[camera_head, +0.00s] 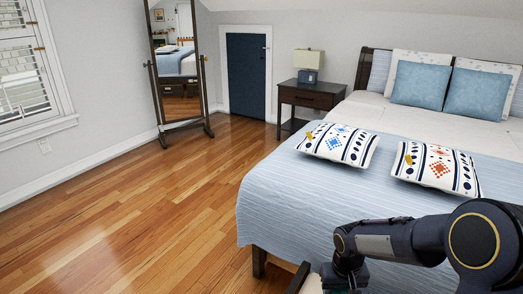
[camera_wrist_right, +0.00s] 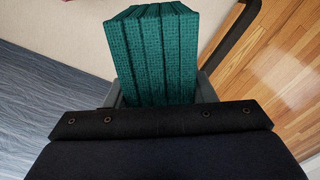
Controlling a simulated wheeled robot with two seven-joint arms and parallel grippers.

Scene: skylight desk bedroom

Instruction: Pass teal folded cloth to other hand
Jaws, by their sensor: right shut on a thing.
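The teal folded cloth (camera_wrist_right: 155,55) shows in the right wrist view, with its stacked folds running away from the gripper. My right gripper (camera_wrist_right: 158,92) is shut on it, with a grey finger on each side of the cloth. My left gripper is in neither view.
A bed with a light blue cover (camera_head: 290,190) and patterned cushions (camera_head: 340,145) stands close to my right arm. A nightstand (camera_head: 308,97) and a standing mirror (camera_head: 178,60) are at the back. The wooden floor (camera_head: 130,205) at left is clear.

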